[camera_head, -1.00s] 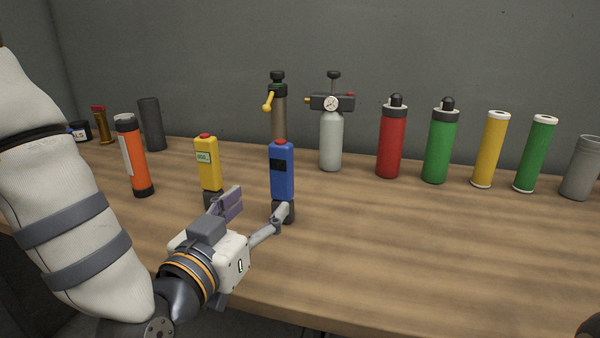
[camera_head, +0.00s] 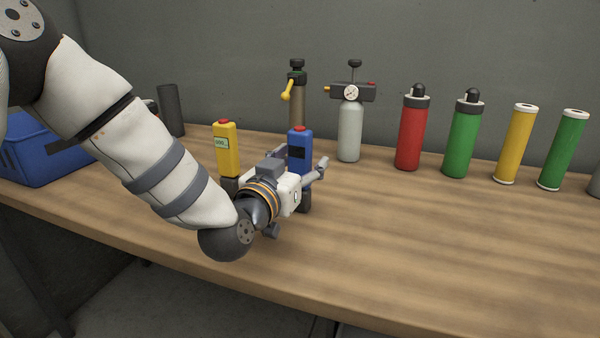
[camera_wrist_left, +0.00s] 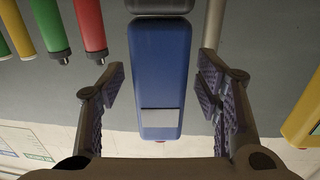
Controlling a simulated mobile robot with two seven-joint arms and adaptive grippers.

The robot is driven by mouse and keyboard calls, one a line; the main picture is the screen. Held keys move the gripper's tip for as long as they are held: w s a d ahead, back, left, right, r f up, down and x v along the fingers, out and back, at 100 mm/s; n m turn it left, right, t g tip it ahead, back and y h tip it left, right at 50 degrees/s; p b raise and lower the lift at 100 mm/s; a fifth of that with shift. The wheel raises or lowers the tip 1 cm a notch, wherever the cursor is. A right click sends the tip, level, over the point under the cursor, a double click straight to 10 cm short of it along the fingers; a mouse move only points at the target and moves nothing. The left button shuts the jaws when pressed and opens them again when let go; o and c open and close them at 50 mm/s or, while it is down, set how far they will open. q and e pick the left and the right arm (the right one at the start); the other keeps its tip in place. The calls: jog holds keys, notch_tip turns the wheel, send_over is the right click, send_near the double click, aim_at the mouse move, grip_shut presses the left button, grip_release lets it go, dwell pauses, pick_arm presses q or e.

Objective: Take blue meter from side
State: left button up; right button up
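The blue meter (camera_head: 300,143) stands upright on the wooden table, with a red button on top and a dark display. My left gripper (camera_head: 301,170) is at the meter, its body hiding part of the meter's lower half in the head view. In the left wrist view the blue meter (camera_wrist_left: 160,75) lies between the two spread fingers of my left gripper (camera_wrist_left: 160,95), with a gap on each side. The fingers are open and not closed on it. My right gripper is not in view.
A yellow meter (camera_head: 227,150) stands close on the left of the blue one. A grey gas cylinder (camera_head: 349,130), a red cylinder (camera_head: 411,138) and several others stand along the back. A blue crate (camera_head: 45,160) is at far left. The front right of the table (camera_head: 430,240) is clear.

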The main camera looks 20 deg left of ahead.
pick_arm(q)
jog(key=c, duration=1.2)
